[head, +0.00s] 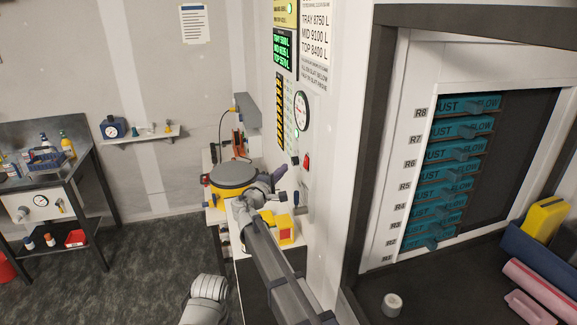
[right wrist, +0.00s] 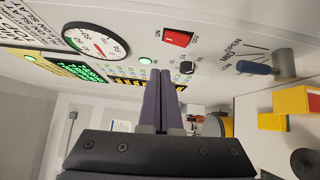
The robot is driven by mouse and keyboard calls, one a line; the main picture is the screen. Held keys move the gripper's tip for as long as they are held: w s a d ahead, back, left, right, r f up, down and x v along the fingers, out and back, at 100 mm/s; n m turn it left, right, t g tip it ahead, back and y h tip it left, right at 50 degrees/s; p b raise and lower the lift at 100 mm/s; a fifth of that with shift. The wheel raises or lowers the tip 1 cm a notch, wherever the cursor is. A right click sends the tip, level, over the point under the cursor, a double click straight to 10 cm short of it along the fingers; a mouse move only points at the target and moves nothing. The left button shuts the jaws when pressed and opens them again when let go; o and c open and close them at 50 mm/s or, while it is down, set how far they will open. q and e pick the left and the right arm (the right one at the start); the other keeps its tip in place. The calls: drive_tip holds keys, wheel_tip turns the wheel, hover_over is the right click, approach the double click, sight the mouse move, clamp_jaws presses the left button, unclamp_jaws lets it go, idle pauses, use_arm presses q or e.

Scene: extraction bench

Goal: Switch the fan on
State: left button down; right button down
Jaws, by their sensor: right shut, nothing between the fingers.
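A red rocker switch (right wrist: 178,38) with ON and OFF marks sits on the white wall panel in the right wrist view. It shows small in the head view (head: 307,162). I cannot tell which side is pressed. A black knob (right wrist: 187,67) and a lit green lamp (right wrist: 145,60) are beside it. My right gripper (right wrist: 160,74) is shut and empty. Its purple fingers point toward the panel, and their tips appear just below the switch and left of the knob. In the head view the right gripper (head: 278,173) appears just left of the switch. My left gripper is not in view.
A round gauge (right wrist: 96,41) and a blue-handled lever (right wrist: 254,68) are on the same panel.

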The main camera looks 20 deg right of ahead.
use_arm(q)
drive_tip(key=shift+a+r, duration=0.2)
use_arm(e)
drive_tip(key=v, duration=0.4)
drive_tip(key=shift+w+a+r, duration=0.1)
drive_tip(key=shift+a+r, duration=0.05)
drive_tip(key=shift+r, duration=0.15)
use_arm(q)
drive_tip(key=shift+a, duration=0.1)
use_arm(e)
drive_tip(key=shift+a, duration=0.15)
